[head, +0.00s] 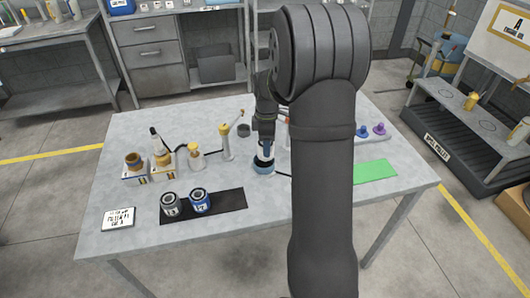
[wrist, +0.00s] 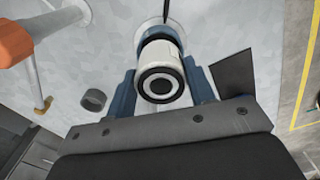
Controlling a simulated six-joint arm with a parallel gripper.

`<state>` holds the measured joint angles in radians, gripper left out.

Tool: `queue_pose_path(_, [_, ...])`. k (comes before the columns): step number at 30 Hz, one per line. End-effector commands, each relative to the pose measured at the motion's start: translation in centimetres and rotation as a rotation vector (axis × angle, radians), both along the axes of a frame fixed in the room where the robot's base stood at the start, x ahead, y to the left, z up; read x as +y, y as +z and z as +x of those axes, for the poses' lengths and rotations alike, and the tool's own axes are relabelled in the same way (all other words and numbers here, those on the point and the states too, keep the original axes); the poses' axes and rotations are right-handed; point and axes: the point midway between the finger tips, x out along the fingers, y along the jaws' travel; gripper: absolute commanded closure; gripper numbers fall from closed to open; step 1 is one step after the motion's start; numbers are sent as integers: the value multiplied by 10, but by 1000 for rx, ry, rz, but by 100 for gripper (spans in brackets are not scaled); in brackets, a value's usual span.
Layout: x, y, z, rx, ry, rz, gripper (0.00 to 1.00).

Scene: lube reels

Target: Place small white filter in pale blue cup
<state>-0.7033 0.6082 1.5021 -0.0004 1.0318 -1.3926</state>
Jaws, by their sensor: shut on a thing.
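My gripper (head: 264,146) points down over the middle of the table, partly beside my large dark arm. In the wrist view its two blue fingers (wrist: 161,82) are shut on the small white filter (wrist: 160,48), one on each side. The filter has a black ring and a dark centre on the end facing the camera. In the head view the filter (head: 264,154) stands upright, directly above or inside a low blue round cup (head: 263,168). I cannot tell whether it touches the cup's floor.
A black mat (head: 232,204) bears a dark can (head: 170,204) and a blue can (head: 200,201). A grey ring-like cup (head: 243,130) stands behind the gripper. Yellow-topped bottles and a pump (head: 226,146) stand left. A green mat (head: 375,171) and purple pieces (head: 380,130) are right.

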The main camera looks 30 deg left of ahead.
Motion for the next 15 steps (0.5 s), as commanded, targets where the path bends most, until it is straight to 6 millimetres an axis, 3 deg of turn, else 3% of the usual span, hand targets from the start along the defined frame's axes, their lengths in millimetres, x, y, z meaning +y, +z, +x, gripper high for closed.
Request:
queue_pose_path(5, [7, -8, -1, 1, -2, -1, 78])
queue_pose_path(12, [6, -41, -1, 2, -2, -1, 78])
queue_pose_path(15, [7, -44, -1, -1, -1, 1, 78])
